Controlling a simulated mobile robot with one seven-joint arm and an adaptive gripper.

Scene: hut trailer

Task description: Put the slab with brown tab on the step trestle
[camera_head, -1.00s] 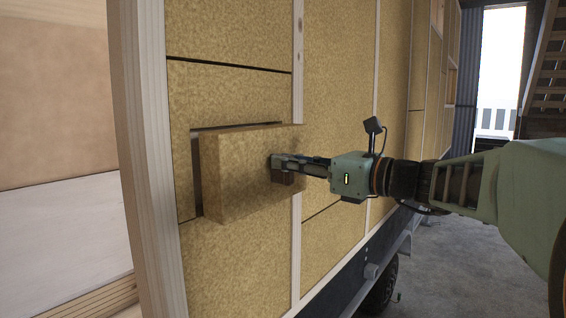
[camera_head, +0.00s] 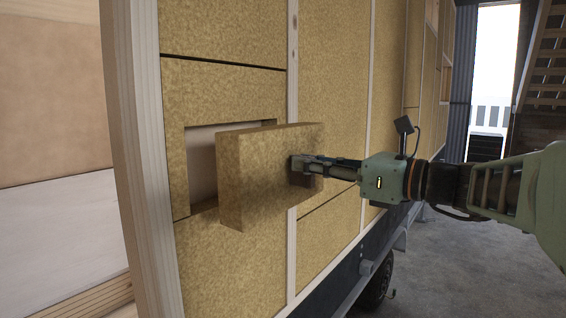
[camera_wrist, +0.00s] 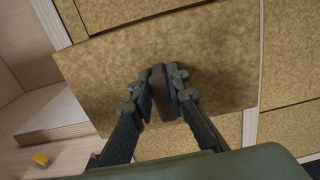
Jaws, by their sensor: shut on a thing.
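The slab (camera_head: 262,176) is a thick yellow-brown insulation block. It is held out in front of the trailer wall, clear of a rectangular opening (camera_head: 202,160) that shows pale inside. My gripper (camera_head: 296,169) is shut on the slab's brown tab, at the right part of its face. In the wrist view the fingers (camera_wrist: 162,92) close on both sides of the brown tab (camera_wrist: 157,80), with the slab (camera_wrist: 105,85) behind it. I cannot make out the step trestle in these views.
The wall holds more insulation panels (camera_head: 335,90) between pale wooden studs (camera_head: 292,100). A wooden post (camera_head: 143,150) stands close left of the slab. A trailer wheel (camera_head: 376,287) is low at the right. Concrete floor (camera_head: 450,265) is open there.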

